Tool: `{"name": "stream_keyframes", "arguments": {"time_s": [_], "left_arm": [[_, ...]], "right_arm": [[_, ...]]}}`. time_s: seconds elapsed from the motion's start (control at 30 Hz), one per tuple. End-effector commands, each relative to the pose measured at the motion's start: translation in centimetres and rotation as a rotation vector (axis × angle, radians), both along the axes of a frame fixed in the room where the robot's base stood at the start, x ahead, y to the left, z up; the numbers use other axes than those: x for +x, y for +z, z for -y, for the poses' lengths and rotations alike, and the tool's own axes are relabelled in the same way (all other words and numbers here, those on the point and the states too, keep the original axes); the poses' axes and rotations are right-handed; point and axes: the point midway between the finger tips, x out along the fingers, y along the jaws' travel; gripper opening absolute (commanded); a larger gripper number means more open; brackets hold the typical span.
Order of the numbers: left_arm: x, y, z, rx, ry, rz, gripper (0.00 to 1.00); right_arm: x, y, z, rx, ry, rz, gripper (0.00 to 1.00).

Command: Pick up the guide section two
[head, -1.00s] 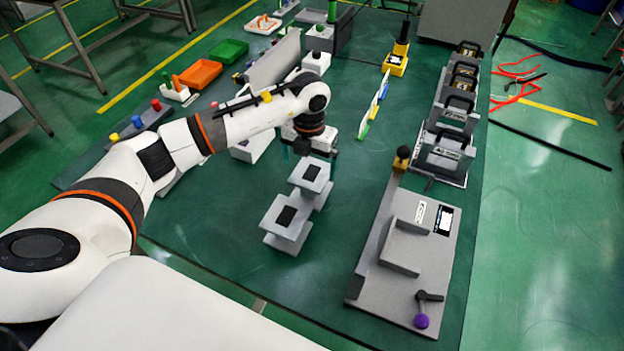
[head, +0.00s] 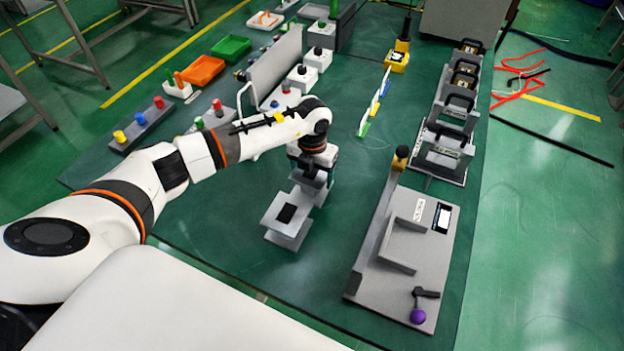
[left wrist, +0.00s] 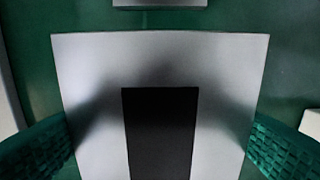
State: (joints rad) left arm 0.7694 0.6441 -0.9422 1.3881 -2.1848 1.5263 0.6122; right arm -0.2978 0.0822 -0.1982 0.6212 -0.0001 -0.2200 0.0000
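Two grey I-shaped guide pieces, each with a black rectangle on its top plate, stand close together on the green table. I cannot read which one is section two. The nearer piece (head: 287,214) stands free. The farther piece (head: 318,193) is partly hidden under my left gripper (head: 312,174). In the left wrist view, a grey top plate (left wrist: 100,110) with a black patch fills the middle. The green fingers of my left gripper (left wrist: 160,148) are wide apart, one at each side of this plate. I see no clear sign of a firm grip. My right gripper is out of view.
A grey fixture (head: 405,255) with a purple-knobbed lever stands at the right. Several black-handled grey units (head: 445,145) line the right edge. Thin coloured plates (head: 375,105) stand behind. An upright grey panel (head: 275,65) is at back left. The green table left of the nearer piece is clear.

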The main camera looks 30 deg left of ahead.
Motion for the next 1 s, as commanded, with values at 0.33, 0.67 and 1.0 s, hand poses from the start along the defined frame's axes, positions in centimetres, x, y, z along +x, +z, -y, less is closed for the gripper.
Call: {"name": "stream_keyframes", "arguments": {"time_s": [0.33, 0.67, 1.0], "left_arm": [[0.1, 0.2, 0.0, -0.001, 0.001, 0.003, 0.42], [0.2, 4.0, 0.0, 0.0, -0.001, 0.009, 0.41], [0.1, 9.5, 0.0, -0.001, -0.019, 0.006, 0.41]], "right_arm": [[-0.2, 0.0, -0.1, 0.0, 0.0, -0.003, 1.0], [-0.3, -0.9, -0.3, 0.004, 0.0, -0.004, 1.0], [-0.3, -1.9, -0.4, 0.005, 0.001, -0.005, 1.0]]}}
